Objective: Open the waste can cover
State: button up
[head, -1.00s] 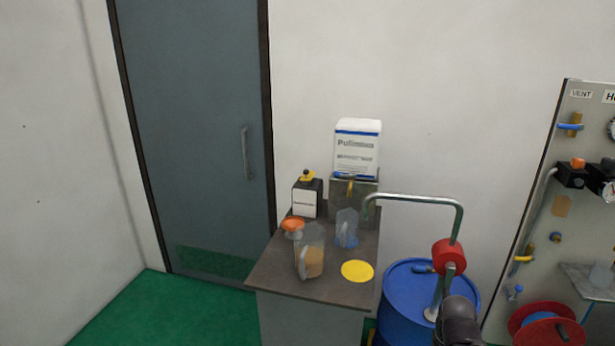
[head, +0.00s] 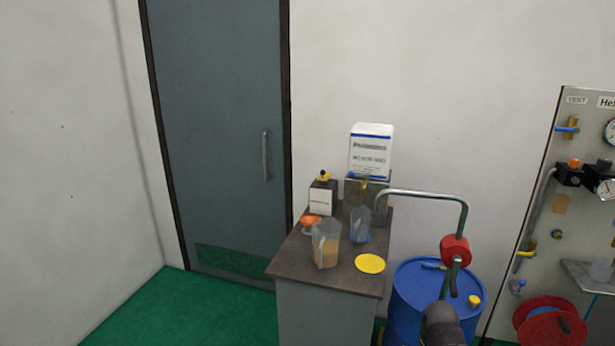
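I see nothing that I can clearly tell is a waste can or its cover. A blue drum (head: 408,311) stands right of the small bench, with a yellow cap (head: 474,300) on its top. A bent metal pipe with a red collar (head: 455,250) rises from it. A dark rounded part of my arm shows at the bottom edge, in front of the drum. My gripper cannot be made out.
A valve panel (head: 545,225) and red reel (head: 549,322) stand right. Green floor (head: 200,310) is clear at left.

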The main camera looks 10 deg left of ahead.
aim_at(324, 172)
jog(key=u, duration=0.4)
jog(key=k, duration=1.05)
jog(key=u, duration=0.6)
jog(key=i, duration=1.6)
jog(key=z, duration=1.05)
jog(key=i, duration=0.8)
jog(key=z, duration=0.05)
